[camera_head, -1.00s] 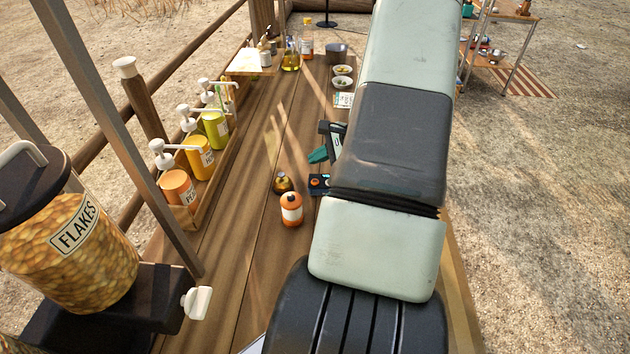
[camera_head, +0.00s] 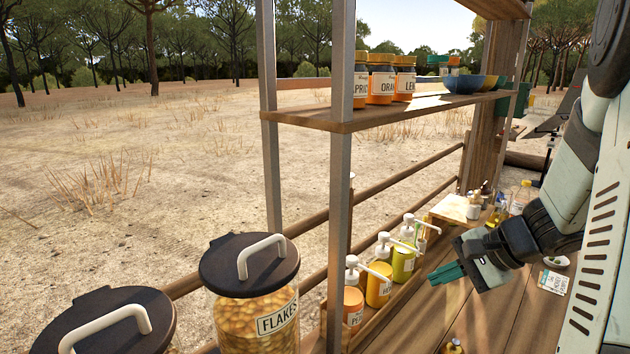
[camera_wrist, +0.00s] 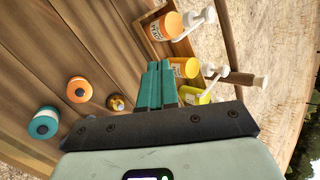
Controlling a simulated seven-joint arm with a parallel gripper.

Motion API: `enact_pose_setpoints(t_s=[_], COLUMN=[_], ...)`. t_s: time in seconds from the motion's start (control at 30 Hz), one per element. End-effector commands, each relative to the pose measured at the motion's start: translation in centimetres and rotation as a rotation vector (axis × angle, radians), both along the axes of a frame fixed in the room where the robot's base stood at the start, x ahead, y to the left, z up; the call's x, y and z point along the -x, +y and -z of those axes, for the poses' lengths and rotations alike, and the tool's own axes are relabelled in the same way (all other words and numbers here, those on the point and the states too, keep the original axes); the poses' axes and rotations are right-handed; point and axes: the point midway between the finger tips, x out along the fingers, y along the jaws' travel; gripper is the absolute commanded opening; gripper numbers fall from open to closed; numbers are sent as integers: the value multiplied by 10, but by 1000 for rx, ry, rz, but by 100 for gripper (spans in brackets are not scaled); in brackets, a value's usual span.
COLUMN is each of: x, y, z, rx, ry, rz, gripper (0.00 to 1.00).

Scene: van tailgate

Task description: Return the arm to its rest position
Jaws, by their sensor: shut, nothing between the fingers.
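My gripper (camera_head: 447,276) shows in the head view at the lower right, above the wooden table (camera_head: 490,318). Its green fingers are closed together with nothing between them. In the wrist view my gripper (camera_wrist: 160,72) points toward the row of pump bottles, with the green fingers side by side. The fingers overlap the yellow bottles in that view; I cannot tell the exact gap, but no contact shows. My arm comes down from the right edge of the head view.
Pump bottles (camera_head: 379,284) stand in a wooden rack along the table's left edge. A flakes jar (camera_head: 262,310) stands at the front. A shelf (camera_head: 420,107) holds jars and bowls. In the wrist view, an orange bottle (camera_wrist: 79,90) and a teal-and-white roll-shaped thing (camera_wrist: 43,123) stand on the table.

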Motion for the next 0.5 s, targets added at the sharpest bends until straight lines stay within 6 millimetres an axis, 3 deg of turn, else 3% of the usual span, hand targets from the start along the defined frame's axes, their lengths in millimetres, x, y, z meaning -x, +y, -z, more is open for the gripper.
enact_pose_setpoints(t_s=[0.03, 0.2, 0.4, 0.5], x=[8, 59, 144, 183], y=[31, 111, 171, 178], z=[-26, -85, -128, -137], rx=[47, 183, 351, 475], ry=[-29, -98, -184, -217], rz=[-115, -464, -840, -962], gripper=[0, 0, 0, 0])
